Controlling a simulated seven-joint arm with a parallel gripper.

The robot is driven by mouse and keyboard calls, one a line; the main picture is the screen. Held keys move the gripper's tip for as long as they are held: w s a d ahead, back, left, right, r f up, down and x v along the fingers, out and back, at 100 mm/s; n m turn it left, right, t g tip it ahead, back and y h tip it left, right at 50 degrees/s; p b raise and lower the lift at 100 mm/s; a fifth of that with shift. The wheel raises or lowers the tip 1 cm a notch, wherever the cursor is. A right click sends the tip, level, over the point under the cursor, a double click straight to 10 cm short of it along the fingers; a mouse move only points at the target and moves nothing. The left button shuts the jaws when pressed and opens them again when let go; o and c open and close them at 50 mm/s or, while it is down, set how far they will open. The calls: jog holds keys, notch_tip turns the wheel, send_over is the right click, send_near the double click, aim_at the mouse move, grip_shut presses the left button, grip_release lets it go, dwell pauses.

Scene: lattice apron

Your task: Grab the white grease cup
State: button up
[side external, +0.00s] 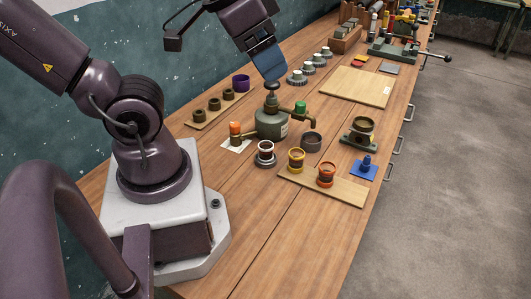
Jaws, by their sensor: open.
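The white grease cup (265,147) stands upright near the middle of the wooden bench. It is a small cup with a white band and sits on a dark grey round base (265,162). My gripper (271,77) is open, high above the bench, with its blue end over the dark knob of a grey-green pot (271,122). In the picture it is well above the white cup and apart from it. I cannot make out the separate fingers or the exact gap to the knob.
A yellow cup (296,159) and an orange-red cup (326,174) stand on a wooden board (346,190) to the right. An orange-topped fitting (235,131), a green-topped fitting (300,108) and a grey open cup (312,141) surround the pot. The bench front is clear.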

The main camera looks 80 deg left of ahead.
jog(key=w+a+f+m+g+y, duration=0.1)
jog(key=a+f+m+g+y, duration=0.15)
jog(key=f+m+y, duration=0.4)
jog(key=w+a+f+m+g+y, duration=0.1)
jog(key=a+f+m+g+y, duration=0.2)
jog(key=f, duration=0.6)
jog(key=w+a+f+m+g+y, duration=0.1)
jog(key=a+f+m+g+y, duration=0.15)
jog(key=f+y, duration=0.45)
jog(key=m+t, duration=0.9)
jog(key=m, duration=0.1)
send_near(266, 145)
jog(key=x, duration=0.2)
jog(key=shift+w+a, duration=0.1)
jog(key=shift+a, duration=0.15)
jog(key=shift+w+a+f+m, duration=0.2)
jog(key=shift+a+m, duration=0.1)
jog(key=shift+a, duration=0.15)
jog(key=x, duration=0.6)
jog(key=shift+w+a+r, duration=0.1)
jog(key=shift+a+r, duration=0.05)
jog(key=shift+a, duration=0.2)
jog(key=c, duration=1.1)
jog(key=shift+r, duration=0.1)
jog(key=shift+c, duration=0.2)
